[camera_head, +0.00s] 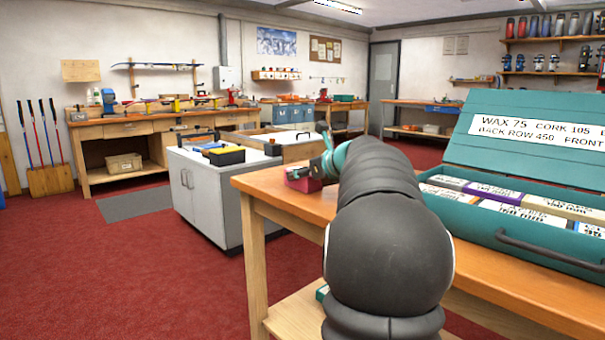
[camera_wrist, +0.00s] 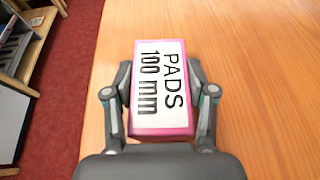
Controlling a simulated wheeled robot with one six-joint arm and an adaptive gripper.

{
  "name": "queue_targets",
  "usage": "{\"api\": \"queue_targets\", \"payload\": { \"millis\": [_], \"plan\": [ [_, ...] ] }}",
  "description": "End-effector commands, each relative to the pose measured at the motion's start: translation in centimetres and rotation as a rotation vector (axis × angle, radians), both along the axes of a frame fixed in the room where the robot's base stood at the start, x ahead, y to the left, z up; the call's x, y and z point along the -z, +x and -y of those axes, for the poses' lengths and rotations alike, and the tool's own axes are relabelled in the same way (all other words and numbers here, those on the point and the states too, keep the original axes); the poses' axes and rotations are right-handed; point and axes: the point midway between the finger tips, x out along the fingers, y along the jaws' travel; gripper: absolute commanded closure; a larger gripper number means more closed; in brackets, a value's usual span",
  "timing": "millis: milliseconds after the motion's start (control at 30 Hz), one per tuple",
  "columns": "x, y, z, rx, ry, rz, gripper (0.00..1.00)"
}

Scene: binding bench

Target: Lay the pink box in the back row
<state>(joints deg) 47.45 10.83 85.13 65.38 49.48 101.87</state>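The pink box (camera_wrist: 162,90) has a white label reading "PADS 100 mm". In the wrist view it lies between the two fingers of my gripper (camera_wrist: 160,66), which sit against its left and right sides. In the head view my gripper (camera_head: 325,165) is partly hidden behind my arm, with the box's dark pink side (camera_head: 303,180) at the left part of the wooden bench. I cannot tell whether the box touches the bench. The open teal case (camera_head: 470,222) stands at the right, holding a back row (camera_head: 490,193) and a front row (camera_head: 500,208) of labelled boxes.
The case's raised lid (camera_head: 530,120) carries a label with "WAX 75", "CORK 105" and "BACK ROW 450". A handle (camera_head: 550,253) sticks out of its front. My arm hides the case's left end. The bench top (camera_head: 285,197) is bare left of my arm. A grey cabinet (camera_head: 210,200) stands beyond.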

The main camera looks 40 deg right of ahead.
Motion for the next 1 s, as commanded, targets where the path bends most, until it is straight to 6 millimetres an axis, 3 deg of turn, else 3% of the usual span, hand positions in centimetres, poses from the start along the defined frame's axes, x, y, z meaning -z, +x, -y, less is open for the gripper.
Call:
{"api": "queue_targets", "payload": {
  "millis": [33,100,567,1000],
  "plan": [
    [0.0,0.0,0.0,0.000,0.000,0.000,0.32],
    [0.0,0.0,0.0,0.000,0.000,-0.001,0.19],
    [0.4,0.0,0.0,0.001,0.000,0.000,0.19],
    [-3.0,-8.2,-0.1,0.004,-0.001,0.001,0.19]
  ]
}}
